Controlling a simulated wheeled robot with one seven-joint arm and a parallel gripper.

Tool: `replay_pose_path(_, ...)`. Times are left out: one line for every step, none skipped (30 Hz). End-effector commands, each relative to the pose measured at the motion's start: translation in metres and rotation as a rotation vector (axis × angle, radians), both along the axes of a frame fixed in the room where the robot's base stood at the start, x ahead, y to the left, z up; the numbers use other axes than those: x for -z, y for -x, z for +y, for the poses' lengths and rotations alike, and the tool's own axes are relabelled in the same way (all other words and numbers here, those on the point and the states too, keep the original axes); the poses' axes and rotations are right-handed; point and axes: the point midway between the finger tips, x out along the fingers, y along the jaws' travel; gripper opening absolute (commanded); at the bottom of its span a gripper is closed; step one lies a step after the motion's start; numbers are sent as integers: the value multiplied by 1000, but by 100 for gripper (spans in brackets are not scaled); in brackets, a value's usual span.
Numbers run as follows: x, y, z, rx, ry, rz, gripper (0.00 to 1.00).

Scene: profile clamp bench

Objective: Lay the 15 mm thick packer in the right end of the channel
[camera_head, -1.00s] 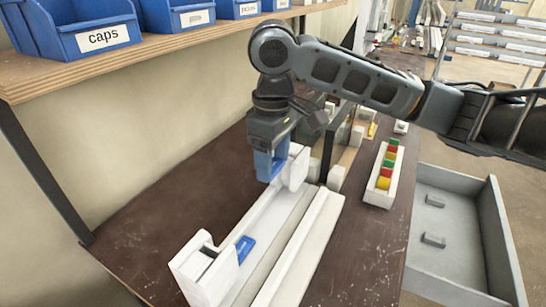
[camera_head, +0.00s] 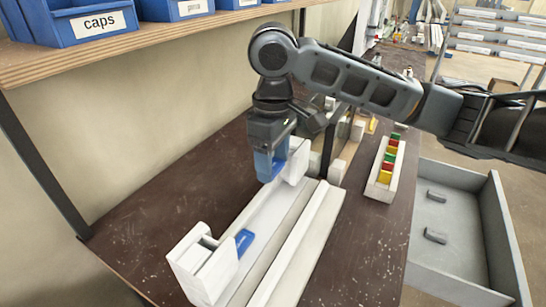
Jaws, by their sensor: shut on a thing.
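The white channel (camera_head: 262,222) runs along the dark bench from the lower left to the upper right. A white end block stands at its near left end (camera_head: 203,262) and another at its far right end (camera_head: 295,168). My gripper (camera_head: 270,178) has blue fingers and points down at the channel's right end, beside that end block. It is shut on a packer mostly hidden by the fingers; I cannot read its thickness. Whether the packer touches the channel floor cannot be told. A flat blue piece (camera_head: 244,241) lies by the left end block.
A white tray (camera_head: 374,190) with red, yellow and green blocks stands right of the channel. A grey open bin (camera_head: 462,250) holds two small dark pieces. A shelf with blue bins (camera_head: 95,35) overhangs the back left. The bench left of the channel is clear.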

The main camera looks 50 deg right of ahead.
Motion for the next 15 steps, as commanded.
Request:
replay_pose_path(2, 0, 0, 0, 0, 0, 34)
replay_pose_path(3, 0, 0, 0, 0, 0, 34)
replay_pose_path(4, 0, 0, 0, 0, 0, 34)
replay_pose_path(5, 0, 0, 0, 0, 0, 34)
replay_pose_path(6, 0, 0, 0, 0, 0, 34)
replay_pose_path(7, 0, 0, 0, 0, 0, 34)
replay_pose_path(8, 0, 0, 0, 0, 0, 34)
replay_pose_path(9, 0, 0, 0, 0, 0, 34)
replay_pose_path(10, 0, 0, 0, -1, 0, 34)
replay_pose_path(11, 0, 0, 0, -1, 0, 34)
replay_pose_path(11, 0, 0, 0, -1, 0, 34)
replay_pose_path(12, 0, 0, 1, -1, 1, 34)
replay_pose_path(13, 0, 0, 1, -1, 1, 34)
replay_pose_path(14, 0, 0, 1, -1, 1, 34)
replay_pose_path(15, 0, 0, 1, -1, 1, 34)
